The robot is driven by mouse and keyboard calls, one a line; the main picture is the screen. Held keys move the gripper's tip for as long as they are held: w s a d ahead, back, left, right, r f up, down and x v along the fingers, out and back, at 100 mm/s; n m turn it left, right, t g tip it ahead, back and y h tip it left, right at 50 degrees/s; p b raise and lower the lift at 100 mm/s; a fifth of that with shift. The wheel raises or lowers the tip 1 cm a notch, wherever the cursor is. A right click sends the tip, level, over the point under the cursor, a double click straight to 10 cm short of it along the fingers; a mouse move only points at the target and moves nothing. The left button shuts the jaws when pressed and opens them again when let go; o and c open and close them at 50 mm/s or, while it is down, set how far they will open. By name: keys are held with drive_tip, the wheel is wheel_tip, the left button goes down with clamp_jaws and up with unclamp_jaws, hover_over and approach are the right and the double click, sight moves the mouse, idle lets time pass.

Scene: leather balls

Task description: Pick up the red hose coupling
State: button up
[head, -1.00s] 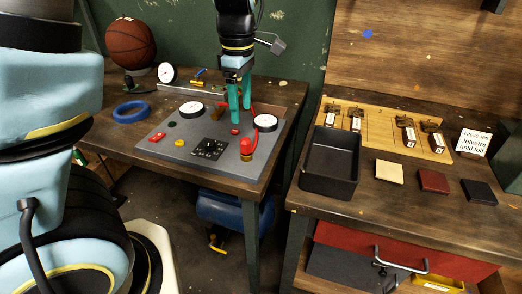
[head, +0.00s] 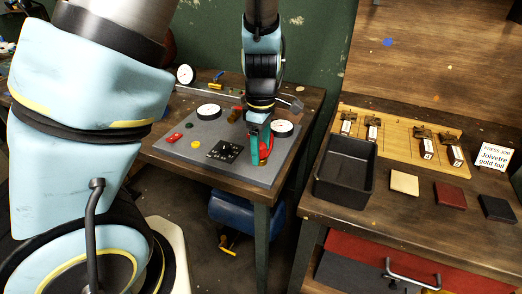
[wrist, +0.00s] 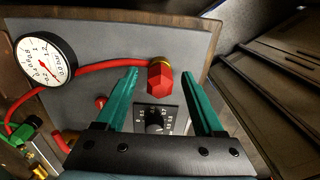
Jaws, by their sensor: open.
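The red hose coupling (wrist: 160,80) is a faceted red piece with a brass-coloured ring, at the end of a red hose (wrist: 105,66) in the wrist view. In the head view the coupling (head: 266,148) shows partly, with a green finger in front of it. My gripper (wrist: 161,84) is open, its green fingers pointing toward the panel. The coupling appears between the fingertips in the wrist view, with gaps on both sides. I cannot tell how far the tips are from it in depth. The gripper also shows in the head view (head: 259,146).
A black tray (head: 345,165) stands on the right-hand bench. One gauge (wrist: 45,60) is close left of the gripper.

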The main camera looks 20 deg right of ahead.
clamp_jaws()
idle(0.6)
